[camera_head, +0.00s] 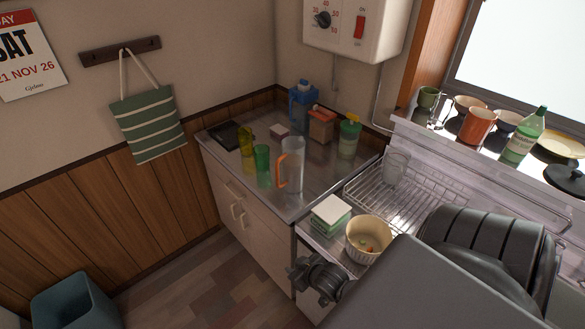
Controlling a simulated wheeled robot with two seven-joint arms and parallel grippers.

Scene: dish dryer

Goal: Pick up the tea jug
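A tall clear jug (293,160) with an orange handle stands upright on the steel counter (224,140), near its front edge; it looks like the tea jug. A blue jug (302,107) stands farther back against the wall and may also be a jug for drinks. My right arm fills the lower right of the view. The dark end of my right gripper (318,279) is below and in front of the clear jug, apart from it, near the counter's front. Its fingers are too unclear to tell their opening. My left gripper is not in view.
Yellow and green cups stand left of the clear jug. A cream bowl (357,250), stacked boxes (331,212) and a wire dish rack (385,204) are to the right.

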